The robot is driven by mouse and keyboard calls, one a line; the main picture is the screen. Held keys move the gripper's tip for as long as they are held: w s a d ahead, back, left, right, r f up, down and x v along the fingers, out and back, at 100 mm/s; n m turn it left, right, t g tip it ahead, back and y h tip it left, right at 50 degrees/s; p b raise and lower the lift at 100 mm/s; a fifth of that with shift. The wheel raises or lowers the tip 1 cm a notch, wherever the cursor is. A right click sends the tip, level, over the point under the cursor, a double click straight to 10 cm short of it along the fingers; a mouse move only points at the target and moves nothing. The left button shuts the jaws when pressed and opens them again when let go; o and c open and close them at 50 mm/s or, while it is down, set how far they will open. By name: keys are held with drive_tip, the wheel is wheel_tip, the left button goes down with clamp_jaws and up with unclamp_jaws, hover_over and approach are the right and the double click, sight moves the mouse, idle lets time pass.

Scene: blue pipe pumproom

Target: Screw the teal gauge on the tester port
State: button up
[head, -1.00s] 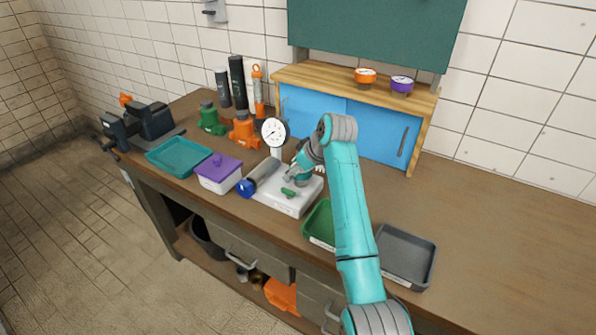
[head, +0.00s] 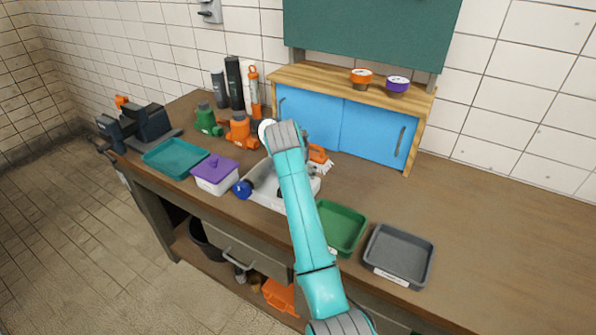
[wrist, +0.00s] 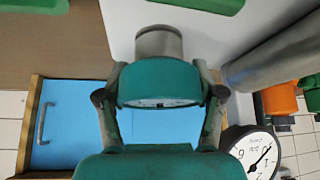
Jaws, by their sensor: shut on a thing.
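The teal gauge (wrist: 158,88) is between the two fingers of my gripper (wrist: 160,78) in the wrist view, its pale dial edge toward the camera. My gripper is shut on its sides. A grey metal cylinder (wrist: 158,42) shows directly beyond the gauge, over the white tester base. I cannot tell whether this is the port or whether the gauge is seated on it. In the head view the tester (head: 264,198) is on the bench, partly behind my arm, with a blue-ended cylinder (head: 242,189). My gripper and the teal gauge are hidden there.
The tester's large dial (wrist: 257,152) stands close by at lower right in the wrist view. A green tray (head: 342,226) and a grey tray (head: 399,256) lie right of my arm. A purple-lidded box (head: 215,172) is at left. Orange (head: 361,78) and purple (head: 398,85) gauges stand on the shelf.

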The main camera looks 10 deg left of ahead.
drive_tip(key=m+h, duration=0.2)
drive_tip(key=m, duration=0.1)
drive_tip(key=shift+d+m+g, duration=0.15)
drive_tip(key=shift+m+g, duration=0.15)
drive_tip(key=o, duration=0.8)
drive_tip(key=shift+s+d+f+m+h, duration=0.1)
drive_tip(key=shift+m+h, duration=0.2)
drive_tip(key=shift+m, duration=0.1)
drive_tip(key=o, duration=0.5)
drive_tip(key=shift+o, duration=0.2)
wheel_tip(320, 180, up, 5)
drive_tip(key=shift+r, duration=0.1)
